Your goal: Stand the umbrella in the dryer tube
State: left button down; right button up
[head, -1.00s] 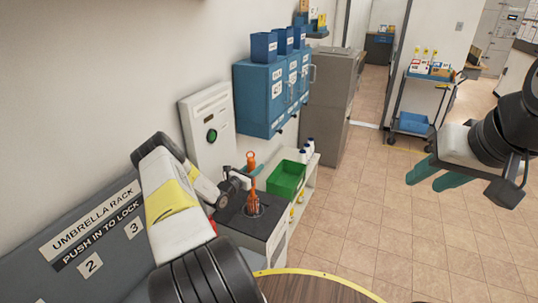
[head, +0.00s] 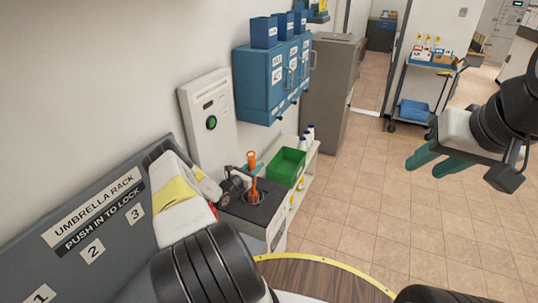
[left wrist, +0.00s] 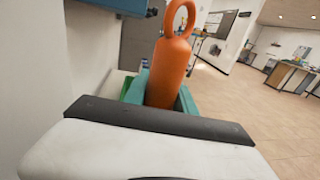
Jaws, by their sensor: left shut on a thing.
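The orange umbrella (head: 253,180) stands roughly upright over the dark top of the dryer stand (head: 272,208). Its lower part goes down into the round tube opening (head: 262,198), and what is inside is hidden. My left gripper (head: 247,184) is shut on the umbrella's upper part, just above the dark top. In the left wrist view the orange handle (left wrist: 171,70) with its ring rises between my teal fingers. My right gripper (head: 430,162) is open and empty, held over the floor at the right.
A grey umbrella rack (head: 70,245) with numbered slots is at the left. A white panel (head: 212,105) with a green button stands behind the dryer. A green bin (head: 287,167) and bottles sit on a shelf beside it. A round wooden table edge (head: 310,280) is in front.

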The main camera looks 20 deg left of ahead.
pick_arm(q)
jog(key=c, duration=0.9)
grip_release()
jog(key=shift+c, duration=0.2)
jog(key=shift+r, duration=0.1)
notch_tip(320, 180, up, 30)
jog(key=shift+r, duration=0.2)
